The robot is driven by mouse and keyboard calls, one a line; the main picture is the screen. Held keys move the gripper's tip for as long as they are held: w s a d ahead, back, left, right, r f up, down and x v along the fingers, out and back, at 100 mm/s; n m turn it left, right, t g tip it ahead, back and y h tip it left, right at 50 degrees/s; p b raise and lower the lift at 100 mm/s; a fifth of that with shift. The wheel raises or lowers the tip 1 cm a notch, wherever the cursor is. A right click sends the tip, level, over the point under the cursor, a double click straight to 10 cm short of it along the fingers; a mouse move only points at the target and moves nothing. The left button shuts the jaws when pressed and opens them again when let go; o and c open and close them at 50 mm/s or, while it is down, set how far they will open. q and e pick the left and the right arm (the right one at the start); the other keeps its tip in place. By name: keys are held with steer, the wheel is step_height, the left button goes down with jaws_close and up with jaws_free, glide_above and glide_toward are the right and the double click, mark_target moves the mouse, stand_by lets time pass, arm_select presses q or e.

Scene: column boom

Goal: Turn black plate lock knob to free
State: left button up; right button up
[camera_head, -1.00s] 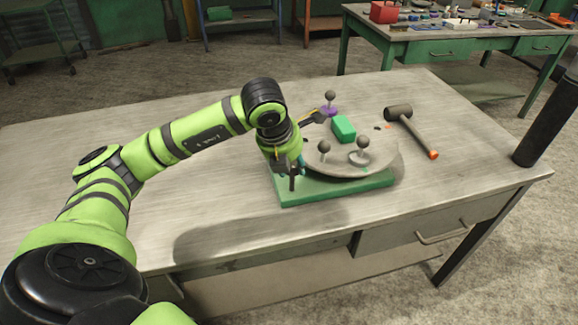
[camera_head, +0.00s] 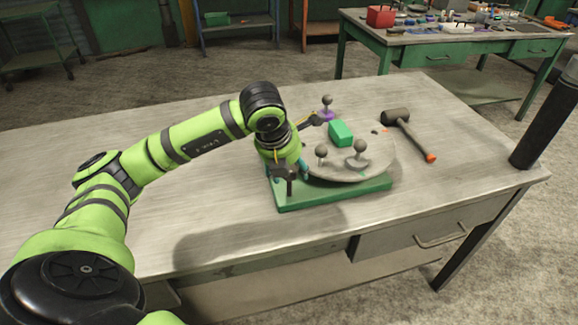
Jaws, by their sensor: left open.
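A round grey plate (camera_head: 345,170) lies on a green base (camera_head: 335,193) on the workbench. Three dark ball-topped knobs stand on or at it: one with a purple foot (camera_head: 327,101) at the far edge, one nearer (camera_head: 321,150), and one with a round grey foot (camera_head: 360,147) to the right. I cannot tell which is the plate lock knob. My left gripper (camera_head: 303,154) is open at the plate's left edge, one dark finger toward the far knob and one over the near left side. Contact is unclear, and the wrist hides the plate's left edge. My right gripper is not in view.
A green block (camera_head: 341,133) sits on the plate. A dark-headed mallet (camera_head: 410,132) with an orange handle end lies to the right. A black post (camera_head: 545,120) stands at the bench's right end. The workbench (camera_head: 180,210) is clear at the left and front.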

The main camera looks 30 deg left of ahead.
arm_select(q)
steer(key=v, duration=1.2)
steer(key=shift+w+d, duration=0.1)
